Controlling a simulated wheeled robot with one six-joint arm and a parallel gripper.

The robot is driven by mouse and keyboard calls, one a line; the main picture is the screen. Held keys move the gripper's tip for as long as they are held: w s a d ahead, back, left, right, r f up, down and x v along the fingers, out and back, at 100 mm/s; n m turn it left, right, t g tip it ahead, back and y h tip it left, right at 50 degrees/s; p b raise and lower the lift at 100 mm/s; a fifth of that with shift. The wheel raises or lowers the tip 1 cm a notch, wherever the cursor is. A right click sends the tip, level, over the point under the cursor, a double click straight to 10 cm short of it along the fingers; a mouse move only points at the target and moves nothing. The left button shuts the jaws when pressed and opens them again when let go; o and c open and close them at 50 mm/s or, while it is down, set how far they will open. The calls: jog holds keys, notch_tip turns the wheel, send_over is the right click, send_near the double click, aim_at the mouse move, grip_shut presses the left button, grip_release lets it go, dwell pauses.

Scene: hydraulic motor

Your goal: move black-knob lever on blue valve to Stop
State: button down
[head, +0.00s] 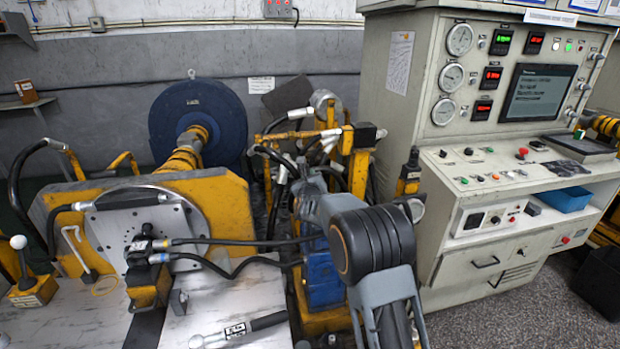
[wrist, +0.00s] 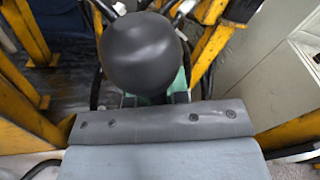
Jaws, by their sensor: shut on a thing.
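The black round knob (wrist: 140,52) of the lever fills the upper middle of the wrist view. My gripper (wrist: 155,98) is right below it, shut on the lever with the knob at its fingertips. The lever's shaft is mostly hidden by the knob and fingers. A small green part shows behind the fingers. In the head view, the blue valve body (head: 322,277) stands behind my arm, partly covered by it. My gripper and the knob are hidden there. I see no readable Stop mark in either view.
Yellow frame posts (wrist: 213,40) and dark hoses stand close around the knob. A grey control cabinet (head: 460,215) is to the right. A grey work table (head: 225,305) with the yellow motor fixture is to the left. Open floor (head: 530,310) shows at the lower right.

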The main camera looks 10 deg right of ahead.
jog(key=d+m+b, duration=0.1)
jog(key=b, duration=0.3)
jog(key=d+m+b, duration=0.2)
jog(key=b, duration=0.2)
jog(key=d+r+m+g+b, duration=0.1)
jog(key=d+b, duration=0.1)
jog(key=b, duration=0.1)
jog(key=shift+d+m+y+b, duration=0.15)
jog(key=shift+m+y+b, duration=0.15)
jog(key=shift+b, duration=0.1)
jog(key=c, duration=1.1)
grip_release()
jog(key=shift+s, duration=0.1)
jog(key=b+v, duration=0.2)
jog(key=v, duration=1.1)
jog(key=shift+s+b, duration=0.3)
jog(key=shift+b, duration=0.05)
